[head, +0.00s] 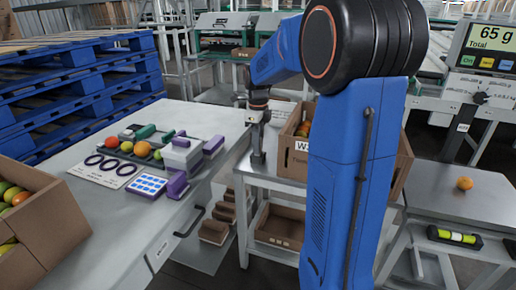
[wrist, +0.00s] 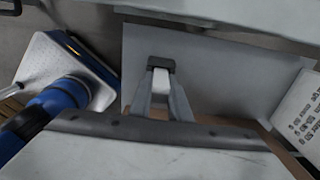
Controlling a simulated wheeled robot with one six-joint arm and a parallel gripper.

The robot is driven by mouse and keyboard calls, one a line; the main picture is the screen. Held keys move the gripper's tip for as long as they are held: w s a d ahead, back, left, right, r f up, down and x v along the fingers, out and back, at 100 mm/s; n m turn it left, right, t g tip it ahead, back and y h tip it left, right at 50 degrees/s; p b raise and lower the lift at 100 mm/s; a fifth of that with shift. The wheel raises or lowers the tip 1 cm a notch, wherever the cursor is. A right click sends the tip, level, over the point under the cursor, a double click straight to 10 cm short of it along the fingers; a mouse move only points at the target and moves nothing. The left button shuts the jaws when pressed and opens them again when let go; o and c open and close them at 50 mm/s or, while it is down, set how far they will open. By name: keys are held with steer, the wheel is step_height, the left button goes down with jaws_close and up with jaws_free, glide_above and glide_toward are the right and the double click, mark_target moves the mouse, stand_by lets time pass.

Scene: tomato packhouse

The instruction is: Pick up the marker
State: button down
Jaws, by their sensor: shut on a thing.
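My gripper (head: 257,158) hangs pointing down beside the cardboard box, over the near left part of the middle table. In the wrist view its two grey fingers (wrist: 162,95) are closed on a small pale piece with a dark end, which I take to be the marker (wrist: 161,78). Most of it is hidden between the fingers, so its length and tilt cannot be told. In the head view the marker cannot be made out apart from the dark fingers.
A cardboard box (head: 297,160) with fruit stands right of my gripper. The left table (head: 100,220) holds fruit, a ring card (head: 104,168), a blue-dotted card (head: 147,186) and purple-and-grey blocks (head: 183,155). An orange fruit (head: 465,183) sits on the right table. Blue pallets (head: 90,75) are stacked behind.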

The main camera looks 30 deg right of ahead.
step_height(320, 180, up, 15)
stand_by(1.4)
stand_by(0.7)
steer(key=shift+f, duration=5.75)
steer(key=shift+f, duration=1.75)
steer(key=c, duration=1.6)
jaws_free()
steer(key=c, duration=0.3)
